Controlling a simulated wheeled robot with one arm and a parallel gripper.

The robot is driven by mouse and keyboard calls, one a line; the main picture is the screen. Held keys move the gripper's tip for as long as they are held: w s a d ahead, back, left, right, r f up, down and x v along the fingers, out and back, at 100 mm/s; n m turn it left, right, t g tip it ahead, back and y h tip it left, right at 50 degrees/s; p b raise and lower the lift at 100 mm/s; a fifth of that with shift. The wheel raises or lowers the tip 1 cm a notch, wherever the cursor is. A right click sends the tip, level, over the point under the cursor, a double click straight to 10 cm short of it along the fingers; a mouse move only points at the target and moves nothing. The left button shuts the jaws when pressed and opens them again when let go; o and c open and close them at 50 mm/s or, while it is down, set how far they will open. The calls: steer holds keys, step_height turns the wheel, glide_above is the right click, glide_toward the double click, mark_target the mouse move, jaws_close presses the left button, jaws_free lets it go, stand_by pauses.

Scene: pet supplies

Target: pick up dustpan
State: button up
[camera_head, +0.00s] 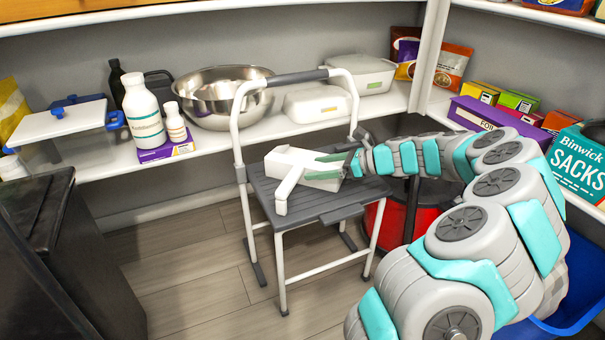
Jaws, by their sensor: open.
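The dustpan (290,165) looks like the white piece with green parts on the grey top of the step stool (330,197). A white handle-like part points to the lower front left. My arm reaches in from the right. My gripper (350,160) is at the dustpan's right end, by the green part, with its jaws open. The dark fingers are small here and partly blend with the stool, so I cannot tell whether they touch the dustpan.
The stool's white rail (237,130) arches around the dustpan. Behind it, a shelf holds a metal bowl (222,101), white containers (317,104) and bottles (143,112). A red bin (378,222) stands beneath my arm. A blue bin (580,285) is at right.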

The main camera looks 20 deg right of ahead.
jaws_close()
stand_by(0.6)
